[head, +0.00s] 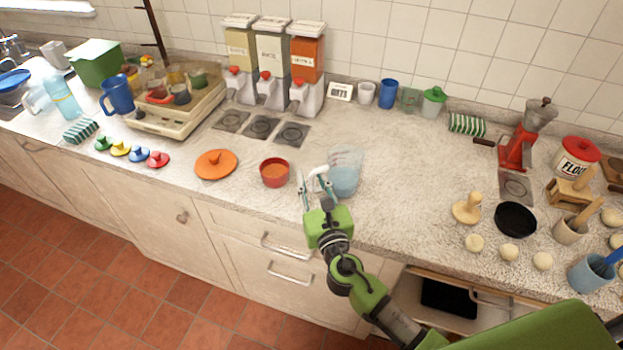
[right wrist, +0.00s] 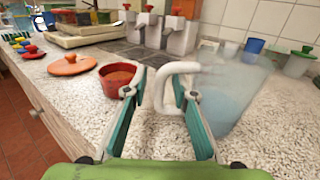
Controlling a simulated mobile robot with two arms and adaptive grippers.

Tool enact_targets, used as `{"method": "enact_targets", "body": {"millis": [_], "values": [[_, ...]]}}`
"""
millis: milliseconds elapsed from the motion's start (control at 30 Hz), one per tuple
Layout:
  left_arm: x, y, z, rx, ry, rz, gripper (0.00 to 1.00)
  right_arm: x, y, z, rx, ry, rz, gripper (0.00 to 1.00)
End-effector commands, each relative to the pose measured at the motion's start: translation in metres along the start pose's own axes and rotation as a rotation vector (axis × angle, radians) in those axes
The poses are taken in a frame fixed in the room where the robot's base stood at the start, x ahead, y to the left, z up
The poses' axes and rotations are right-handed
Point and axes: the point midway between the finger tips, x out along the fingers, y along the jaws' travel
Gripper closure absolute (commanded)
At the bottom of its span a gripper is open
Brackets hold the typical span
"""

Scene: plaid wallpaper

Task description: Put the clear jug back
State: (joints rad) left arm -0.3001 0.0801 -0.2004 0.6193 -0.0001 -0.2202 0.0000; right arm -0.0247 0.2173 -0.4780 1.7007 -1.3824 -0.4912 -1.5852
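The clear jug (head: 345,177), with a bluish lower part, stands upright on the counter near its front edge. It also shows at the right of the right wrist view (right wrist: 232,98), its pale handle (right wrist: 163,90) turned toward my gripper. My right gripper (head: 316,183) is at the left side of the jug, fingers spread. In the right wrist view the handle loop lies between the two fingers, close to the right one; whether they touch I cannot tell. My left gripper is not in view.
A red bowl (head: 274,172) stands just left of my right gripper, with an orange lid (head: 216,165) further left. Three dispensers (head: 272,62) stand behind, with dark square plates before them. Cups (head: 388,93) line the wall. Counter right of the jug is clear up to a wooden press (head: 467,207).

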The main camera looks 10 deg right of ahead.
Motion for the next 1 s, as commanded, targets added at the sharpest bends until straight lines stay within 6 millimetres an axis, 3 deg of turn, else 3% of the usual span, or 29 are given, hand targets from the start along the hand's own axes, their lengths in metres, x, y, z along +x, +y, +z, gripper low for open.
{"method": "enact_targets", "body": {"millis": [367, 800, 1000], "values": [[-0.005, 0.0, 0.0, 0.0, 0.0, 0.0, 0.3, 0.0, 0.0, 0.005, 0.0, 0.0, 0.0, 0.75], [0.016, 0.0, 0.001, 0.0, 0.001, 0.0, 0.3, -0.086, 0.0, 0.0, 0.001, 0.002, 0.002, 0.75], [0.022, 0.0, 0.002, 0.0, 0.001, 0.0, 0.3, -0.113, 0.0, 0.001, 0.001, 0.001, 0.0, 0.75]]}}
